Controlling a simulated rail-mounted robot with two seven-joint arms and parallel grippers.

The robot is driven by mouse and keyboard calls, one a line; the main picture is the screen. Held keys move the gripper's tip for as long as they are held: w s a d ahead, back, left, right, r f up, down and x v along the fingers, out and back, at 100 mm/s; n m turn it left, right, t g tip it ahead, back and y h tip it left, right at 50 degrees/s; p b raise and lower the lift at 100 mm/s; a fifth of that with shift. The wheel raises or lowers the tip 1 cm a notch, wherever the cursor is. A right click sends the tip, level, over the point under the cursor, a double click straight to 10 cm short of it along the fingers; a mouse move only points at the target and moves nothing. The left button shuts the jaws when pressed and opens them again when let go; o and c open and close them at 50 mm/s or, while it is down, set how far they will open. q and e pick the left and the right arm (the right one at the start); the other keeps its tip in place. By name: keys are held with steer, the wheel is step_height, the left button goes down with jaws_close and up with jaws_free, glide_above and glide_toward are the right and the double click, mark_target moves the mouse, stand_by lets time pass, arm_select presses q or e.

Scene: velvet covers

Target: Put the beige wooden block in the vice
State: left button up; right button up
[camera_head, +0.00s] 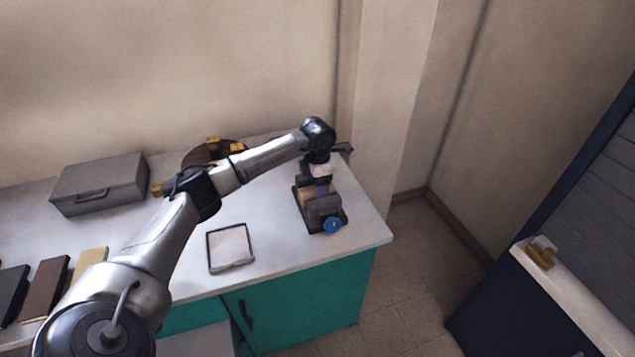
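A beige block-like piece (92,259) lies at the left front of the worktop, partly hidden behind my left arm. The vice (322,208) is a dark grey tool with a blue knob at its front, standing near the right end of the worktop. My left gripper (321,188) points down directly over the vice, close to its jaws. A tan patch (305,194) shows at the vice beside the gripper; I cannot tell whether it is a held block or part of the vice. The fingertips are too small and hidden to read. My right gripper is not in view.
A grey case (100,184) stands at the back left. A shallow dark-rimmed tray (230,248) lies in front of the vice to the left. Brown (45,287) and black (12,294) pieces lie at far left. A brown round object (212,151) is behind my arm.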

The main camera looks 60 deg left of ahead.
arm_select(q)
step_height(320, 180, up, 14)
steer(key=p, duration=0.3)
stand_by(0.3)
steer(key=shift+f, duration=0.1)
